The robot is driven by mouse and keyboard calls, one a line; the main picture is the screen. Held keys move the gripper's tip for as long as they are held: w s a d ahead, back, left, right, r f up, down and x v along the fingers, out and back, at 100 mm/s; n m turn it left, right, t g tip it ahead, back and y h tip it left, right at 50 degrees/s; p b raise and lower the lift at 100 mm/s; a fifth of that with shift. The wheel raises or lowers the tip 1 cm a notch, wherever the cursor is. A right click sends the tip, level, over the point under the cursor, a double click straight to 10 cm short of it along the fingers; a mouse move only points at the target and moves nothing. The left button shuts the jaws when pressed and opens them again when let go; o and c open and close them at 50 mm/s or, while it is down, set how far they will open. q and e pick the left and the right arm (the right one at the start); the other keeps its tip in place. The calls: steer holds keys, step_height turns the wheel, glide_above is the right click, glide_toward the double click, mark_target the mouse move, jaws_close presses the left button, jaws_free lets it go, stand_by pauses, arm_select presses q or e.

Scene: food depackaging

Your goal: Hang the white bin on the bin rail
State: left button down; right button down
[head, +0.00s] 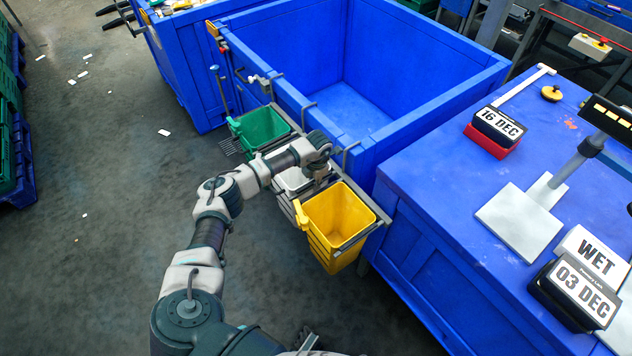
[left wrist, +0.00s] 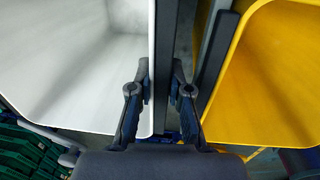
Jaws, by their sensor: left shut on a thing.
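The white bin (head: 289,181) sits between the green bin (head: 262,127) and the yellow bin (head: 338,213), partly hidden by my left arm. My left gripper (head: 319,174) is at its side nearest the yellow bin. In the left wrist view, the gripper (left wrist: 158,95) is shut on the side wall of the white bin (left wrist: 75,65), one finger on the inside and the other past a dark bar beside it. The bin rail (head: 381,216) is a dark frame along the blue container. Whether the bin's rim rests on the rail is hidden. My right gripper is out of view.
The large empty blue container (head: 345,100) stands behind the bins. A blue table (head: 440,200) with date signs is at the right. The dark floor (head: 110,240) to the left is mostly clear, with scattered white scraps.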

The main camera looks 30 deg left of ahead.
arm_select(q)
steer(key=shift+a+f, duration=0.35)
steer(key=shift+f, duration=0.05)
steer(key=c, duration=1.2)
jaws_free()
steer(key=shift+o, duration=0.9)
steer(key=shift+w+a, duration=0.1)
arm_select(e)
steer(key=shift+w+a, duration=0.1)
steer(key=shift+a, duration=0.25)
arm_select(q)
steer(key=shift+r, duration=0.1)
